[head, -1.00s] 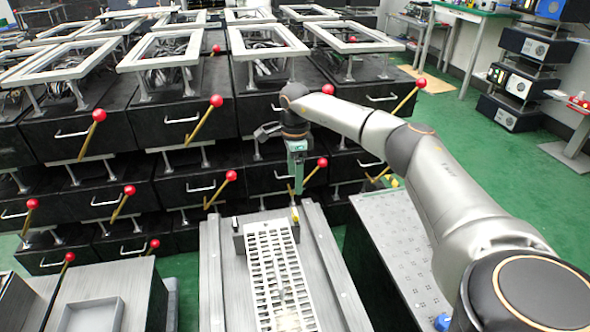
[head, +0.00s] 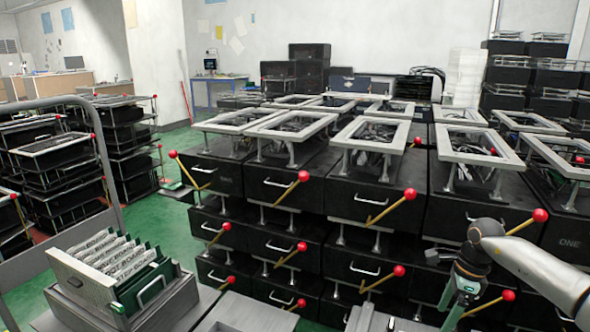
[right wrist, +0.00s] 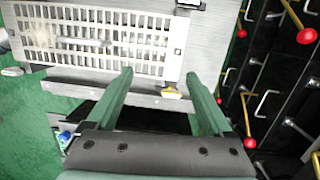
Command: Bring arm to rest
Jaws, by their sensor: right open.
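My right arm comes in from the right edge of the head view, with its right gripper (head: 462,300) pointing down in front of the stacked black boxes. In the right wrist view the right gripper (right wrist: 160,88) shows two green fingers spread apart with nothing between them. Beyond the fingertips lies a white slotted rack (right wrist: 95,40) on a grey metal surface. Black boxes with red-balled levers (right wrist: 307,36) stand to the right of the fingers, apart from them. My left arm and gripper are not in view.
Stacked black boxes (head: 375,205) with brass levers and red balls (head: 410,194) fill the middle and right. A grey bin (head: 125,285) of upright boards stands at the lower left. A metal rail (head: 110,170) rises at the left. Green floor (head: 170,215) is clear between the stacks.

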